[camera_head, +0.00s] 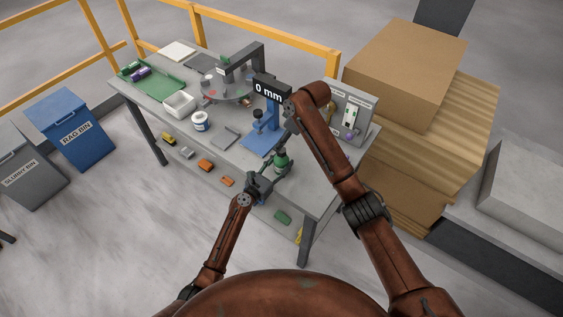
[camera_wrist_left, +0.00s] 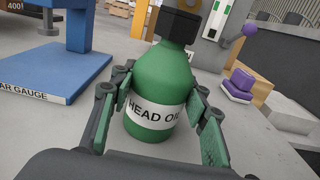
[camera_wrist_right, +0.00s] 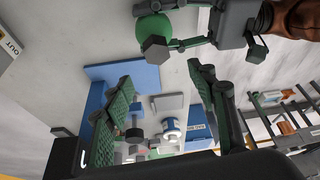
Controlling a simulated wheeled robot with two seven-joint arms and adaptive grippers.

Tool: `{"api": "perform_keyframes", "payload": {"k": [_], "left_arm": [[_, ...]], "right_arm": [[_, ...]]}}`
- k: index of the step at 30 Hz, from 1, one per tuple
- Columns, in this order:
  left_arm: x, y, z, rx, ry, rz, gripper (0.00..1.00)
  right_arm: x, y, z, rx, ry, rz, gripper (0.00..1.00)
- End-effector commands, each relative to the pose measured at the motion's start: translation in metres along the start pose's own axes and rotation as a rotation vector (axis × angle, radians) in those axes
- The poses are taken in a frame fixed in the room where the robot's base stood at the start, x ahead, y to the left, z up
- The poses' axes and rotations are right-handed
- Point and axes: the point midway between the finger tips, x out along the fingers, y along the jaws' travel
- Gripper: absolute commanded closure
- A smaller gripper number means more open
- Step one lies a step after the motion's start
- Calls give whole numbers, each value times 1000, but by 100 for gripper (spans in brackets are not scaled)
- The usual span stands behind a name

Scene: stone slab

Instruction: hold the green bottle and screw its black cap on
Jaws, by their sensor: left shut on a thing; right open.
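The green bottle (camera_head: 281,162) stands upright near the front edge of the table; its label reading HEAD OIL shows in the left wrist view (camera_wrist_left: 152,95). My left gripper (camera_head: 266,176) is shut on it, one finger on each side of the body. The black cap (camera_wrist_left: 178,25) is on top of the bottle; the views do not show how tightly it sits. The cap also shows as a dark hexagon in the right wrist view (camera_wrist_right: 155,48). My right gripper (camera_wrist_right: 165,78) is open and empty, apart from the bottle and cap, above the table near the blue gauge stand.
The blue gauge stand (camera_head: 262,140) with a 0 mm display is just behind the bottle. A grey panel box (camera_head: 352,112) stands at the right end of the table.

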Motion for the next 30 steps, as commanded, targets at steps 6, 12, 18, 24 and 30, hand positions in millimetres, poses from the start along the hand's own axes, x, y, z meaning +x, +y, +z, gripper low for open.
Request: {"api": "perform_keyframes", "payload": {"k": [6, 12, 18, 24, 30], "left_arm": [[0, 0, 0, 0, 0, 0, 100], [0, 0, 0, 0, 0, 0, 100], [0, 0, 0, 0, 0, 0, 100], [0, 0, 0, 0, 0, 0, 100], [0, 0, 0, 0, 0, 0, 100]], "right_arm": [[10, 0, 5, 2, -2, -1, 48], [25, 0, 11, 2, -1, -1, 48], [39, 0, 16, 1, -2, -1, 48], [47, 0, 19, 1, 0, 0, 48], [46, 0, 19, 1, 0, 0, 50]]}}
